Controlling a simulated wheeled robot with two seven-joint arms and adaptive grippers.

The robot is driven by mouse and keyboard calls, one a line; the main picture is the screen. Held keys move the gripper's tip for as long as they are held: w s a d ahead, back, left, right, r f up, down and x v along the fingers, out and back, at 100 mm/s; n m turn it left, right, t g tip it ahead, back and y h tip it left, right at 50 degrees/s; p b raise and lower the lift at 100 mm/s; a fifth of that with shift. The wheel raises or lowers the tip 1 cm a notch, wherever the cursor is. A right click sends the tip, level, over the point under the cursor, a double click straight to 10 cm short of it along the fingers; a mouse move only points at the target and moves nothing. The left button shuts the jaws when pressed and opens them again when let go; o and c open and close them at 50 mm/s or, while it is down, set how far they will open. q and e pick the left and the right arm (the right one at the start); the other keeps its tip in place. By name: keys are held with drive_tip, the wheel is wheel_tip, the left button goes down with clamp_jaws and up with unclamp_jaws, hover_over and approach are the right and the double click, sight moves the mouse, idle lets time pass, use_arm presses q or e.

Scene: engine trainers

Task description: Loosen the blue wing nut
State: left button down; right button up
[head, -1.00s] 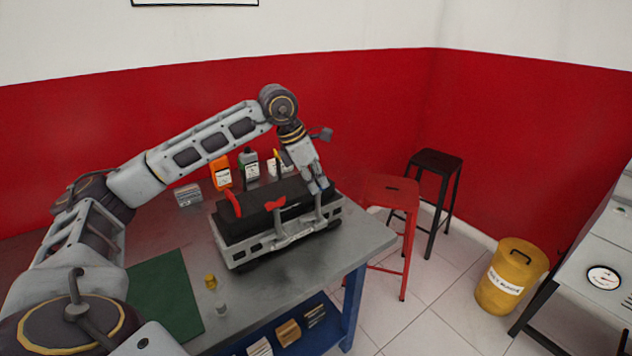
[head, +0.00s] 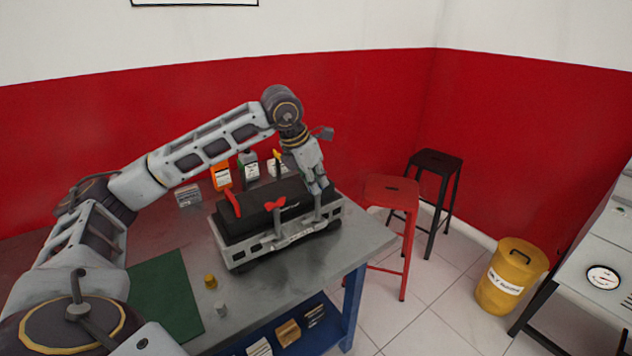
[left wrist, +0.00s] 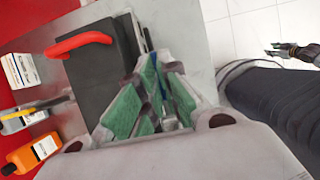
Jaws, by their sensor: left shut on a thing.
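The engine trainer (head: 245,247) is a dark block in a light grey frame on the workbench. My left gripper (head: 323,190) reaches down to its right end. In the left wrist view, its green-padded fingers (left wrist: 155,105) are shut on the blue wing nut (left wrist: 158,86), of which only small blue parts show between the pads. In the head view the gripper hides the blue wing nut. A red wing nut (head: 275,203) stands free on the near side of the trainer.
A red handle (head: 232,204) rises from the trainer's left part. Behind stand an orange bottle (head: 221,176), a grey bottle (head: 249,168) and a small box (head: 188,195). A green mat (head: 165,290) lies at the bench's left. A red stool (head: 392,190) stands beyond the right edge.

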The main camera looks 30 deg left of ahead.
use_arm(q)
drive_tip(key=c, duration=1.6)
unclamp_jaws()
drive_tip(key=shift+c, duration=0.2)
drive_tip(key=v, duration=1.2)
drive_tip(key=shift+f, duration=0.15)
